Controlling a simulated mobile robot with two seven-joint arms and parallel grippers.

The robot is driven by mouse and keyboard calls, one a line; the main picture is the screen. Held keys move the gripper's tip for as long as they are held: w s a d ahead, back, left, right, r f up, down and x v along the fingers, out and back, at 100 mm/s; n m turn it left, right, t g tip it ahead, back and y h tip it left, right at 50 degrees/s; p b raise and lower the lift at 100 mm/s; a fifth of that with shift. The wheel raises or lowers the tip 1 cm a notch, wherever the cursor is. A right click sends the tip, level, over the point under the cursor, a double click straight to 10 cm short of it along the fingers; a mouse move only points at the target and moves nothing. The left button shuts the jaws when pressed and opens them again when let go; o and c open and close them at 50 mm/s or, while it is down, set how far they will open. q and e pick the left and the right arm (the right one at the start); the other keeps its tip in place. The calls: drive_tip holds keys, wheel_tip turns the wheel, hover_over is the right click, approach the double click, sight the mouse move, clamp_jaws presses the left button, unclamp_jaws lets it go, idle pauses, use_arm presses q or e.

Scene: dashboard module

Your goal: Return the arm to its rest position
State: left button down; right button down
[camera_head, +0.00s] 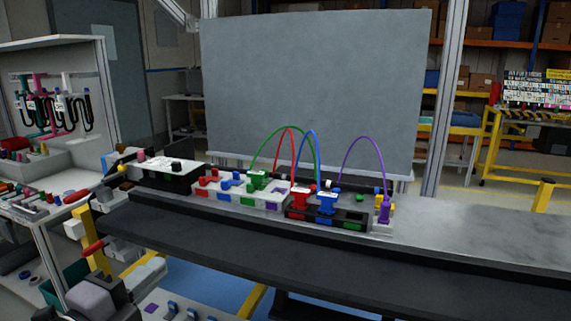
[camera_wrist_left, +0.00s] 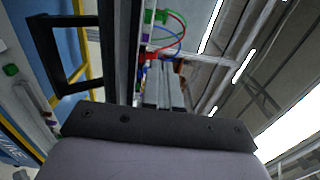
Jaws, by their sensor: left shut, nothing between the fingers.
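My left gripper (camera_head: 152,268) is low at the left of the head view, in front of the dark front edge of the bench. Its grey fingers are together and empty. In the left wrist view the fingers of the gripper (camera_wrist_left: 165,75) lie side by side with nothing between them. The wired module (camera_head: 240,190) on the bench is apart from the gripper. Green, red, blue and purple wires arch over it, and the green plug (camera_head: 257,180), red plug (camera_head: 299,199), blue plug (camera_head: 327,204) and purple plug (camera_head: 384,211) stand on it. My right gripper is not in view.
The grey bench top (camera_head: 470,237) is bare to the right of the module. A black box (camera_head: 165,177) stands at the module's left. A side table (camera_head: 40,212) with small parts is at the far left. A grey panel (camera_head: 315,90) stands behind the bench.

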use_arm(q)
wheel_tip(320, 180, down, 12)
drive_tip(key=r+n+g+y, duration=0.1)
drive_tip(key=n+g, duration=0.1)
drive_tip(key=n, duration=0.4)
drive_tip(key=s+f+n+g+y, duration=0.1)
drive_tip(key=s+f+n, duration=0.5)
drive_tip(key=f, duration=0.6)
drive_tip(key=s+f+n+g+y, duration=0.2)
drive_tip(key=s+f+n+g, duration=0.1)
drive_tip(key=s+f+n, duration=0.4)
wheel_tip(320, 180, down, 5)
drive_tip(key=s, duration=0.3)
drive_tip(key=shift+f+n, duration=0.15)
drive_tip(key=shift+n, duration=0.15)
drive_tip(key=shift+a, duration=0.1)
